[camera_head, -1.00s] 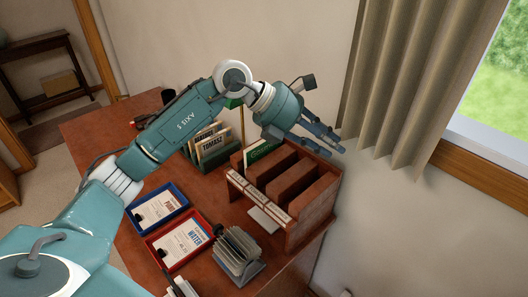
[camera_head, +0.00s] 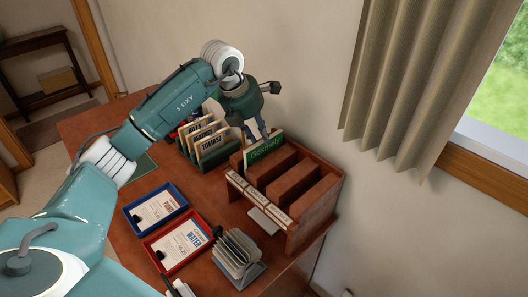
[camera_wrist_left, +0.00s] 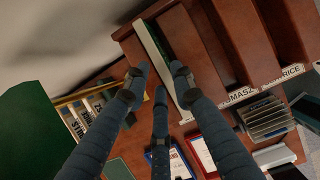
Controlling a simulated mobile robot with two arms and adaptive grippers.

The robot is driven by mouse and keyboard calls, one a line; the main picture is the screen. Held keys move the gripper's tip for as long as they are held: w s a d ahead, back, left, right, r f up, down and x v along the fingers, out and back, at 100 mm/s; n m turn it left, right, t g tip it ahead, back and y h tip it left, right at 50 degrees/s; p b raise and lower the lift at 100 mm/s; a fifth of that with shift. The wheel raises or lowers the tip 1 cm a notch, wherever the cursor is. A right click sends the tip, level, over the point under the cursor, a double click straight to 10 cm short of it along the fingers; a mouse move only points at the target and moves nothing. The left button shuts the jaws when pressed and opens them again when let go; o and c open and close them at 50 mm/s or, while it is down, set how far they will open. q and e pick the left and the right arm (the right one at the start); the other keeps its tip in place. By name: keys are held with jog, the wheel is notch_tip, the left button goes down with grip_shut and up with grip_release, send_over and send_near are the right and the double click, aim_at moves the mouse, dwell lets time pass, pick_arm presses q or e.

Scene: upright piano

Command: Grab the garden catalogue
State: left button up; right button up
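The green garden catalogue (camera_head: 265,148) stands upright in the leftmost slot of the wooden sorter (camera_head: 318,208), its top sticking out. In the left wrist view the catalogue (camera_wrist_left: 157,50) shows as a thin green and white edge. My left gripper (camera_head: 257,134) points down just above and behind it. In the left wrist view my left gripper (camera_wrist_left: 158,78) is open, its fingertips spread on either side of the line of the catalogue. I cannot tell whether any finger touches it. My right gripper is out of view.
A green rack of named folders (camera_head: 212,146) stands left of the sorter. Blue (camera_head: 156,205) and red (camera_head: 181,244) trays and a card file (camera_head: 238,254) lie in front. A green lampshade (camera_wrist_left: 28,115) is close to the fingers in the wrist view. Wall and curtain (camera_head: 405,90) are behind.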

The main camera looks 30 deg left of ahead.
aim_at(264, 153)
pick_arm(q)
jog(key=shift+x, duration=1.7)
grip_shut()
